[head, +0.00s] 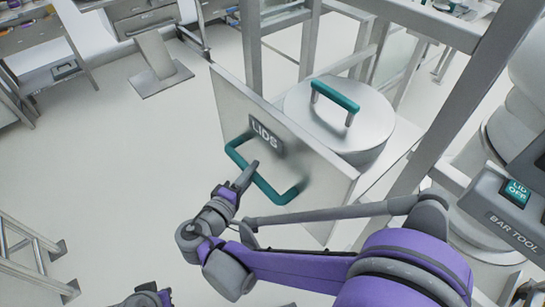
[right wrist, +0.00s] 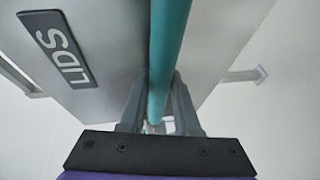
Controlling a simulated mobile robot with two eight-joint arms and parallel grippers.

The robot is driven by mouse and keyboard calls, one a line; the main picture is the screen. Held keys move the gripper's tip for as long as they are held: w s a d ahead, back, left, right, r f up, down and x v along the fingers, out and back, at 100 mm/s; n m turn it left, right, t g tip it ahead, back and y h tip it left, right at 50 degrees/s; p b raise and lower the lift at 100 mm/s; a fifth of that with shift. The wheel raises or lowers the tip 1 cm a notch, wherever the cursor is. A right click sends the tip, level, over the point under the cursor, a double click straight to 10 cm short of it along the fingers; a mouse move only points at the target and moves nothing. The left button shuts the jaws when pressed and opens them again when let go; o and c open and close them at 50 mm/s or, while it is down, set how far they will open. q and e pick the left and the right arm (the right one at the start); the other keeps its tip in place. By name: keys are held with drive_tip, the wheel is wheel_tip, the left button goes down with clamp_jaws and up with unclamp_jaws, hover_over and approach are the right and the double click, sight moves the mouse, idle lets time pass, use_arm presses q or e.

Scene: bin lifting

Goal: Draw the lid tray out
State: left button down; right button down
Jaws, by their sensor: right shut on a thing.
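The lid tray shows as a grey front panel (head: 225,105) marked LIDS, with a teal bar handle (head: 272,193) on its face. My right gripper (head: 247,174) is at this handle, its fingers around the bar. In the right wrist view the teal handle (right wrist: 167,50) runs between the two fingers (right wrist: 158,100), close to the LIDS label (right wrist: 57,50). A round metal lid (head: 305,105) with a teal grip (head: 336,95) sits behind the panel. My left gripper (head: 150,296) shows only in part at the bottom edge; its fingers cannot be made out.
A metal frame with upright posts (head: 253,45) stands around and behind the tray. A BAR TOOL box (head: 505,220) with a LID OFF sign is at the right. Open pale floor (head: 130,185) lies left of the panel. A ladder-like rail (head: 35,255) stands at the lower left.

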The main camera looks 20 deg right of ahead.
use_arm(q)
drive_tip(key=shift+r, duration=0.1)
use_arm(e)
drive_tip(key=s+a, duration=0.2)
drive_tip(key=a, duration=0.3)
drive_tip(key=shift+s+a, duration=0.2)
drive_tip(key=shift+a, duration=0.1)
drive_tip(key=c, duration=0.6)
unclamp_jaws()
